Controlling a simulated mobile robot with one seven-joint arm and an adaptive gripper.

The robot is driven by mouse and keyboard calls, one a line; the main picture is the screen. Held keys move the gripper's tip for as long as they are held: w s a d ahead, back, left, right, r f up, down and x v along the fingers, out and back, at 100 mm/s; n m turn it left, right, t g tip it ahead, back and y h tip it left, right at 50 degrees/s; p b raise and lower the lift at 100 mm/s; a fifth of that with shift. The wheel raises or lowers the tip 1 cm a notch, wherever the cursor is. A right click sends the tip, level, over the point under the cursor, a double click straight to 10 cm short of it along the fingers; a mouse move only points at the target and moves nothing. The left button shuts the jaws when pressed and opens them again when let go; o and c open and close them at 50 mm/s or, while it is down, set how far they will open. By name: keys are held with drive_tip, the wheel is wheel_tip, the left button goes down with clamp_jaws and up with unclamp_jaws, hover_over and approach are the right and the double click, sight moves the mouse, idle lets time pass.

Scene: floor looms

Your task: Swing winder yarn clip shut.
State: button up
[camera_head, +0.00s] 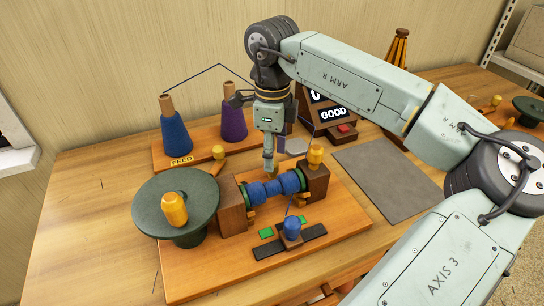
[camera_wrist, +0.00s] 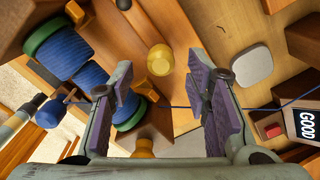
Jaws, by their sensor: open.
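The winder stands on an orange wooden board, its blue yarn bobbin (camera_head: 272,188) held between two brown blocks. No part is labelled as the yarn clip. A yellow knob (camera_head: 219,153) behind the left block may belong to it. In the wrist view a yellow round knob (camera_wrist: 160,60) sits at the end of a wooden bar, ahead of my jaws. My gripper (camera_head: 269,168) points down just behind the bobbin. Its purple-padded fingers (camera_wrist: 165,95) are open and apart, with nothing gripped. A blue yarn strand (camera_wrist: 175,106) crosses the space between them in the picture.
A green handwheel (camera_head: 150,212) with a yellow knob stands at left. Blue (camera_head: 175,133) and purple (camera_head: 233,125) yarn cones stand behind. A GOOD sign (camera_head: 333,113) and a pale grey pad (camera_wrist: 251,65) lie near. A grey mat (camera_head: 388,182) at right is clear.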

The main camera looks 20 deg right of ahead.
drive_tip(key=shift+f, duration=1.35)
drive_tip(key=shift+c, duration=0.4)
clamp_jaws()
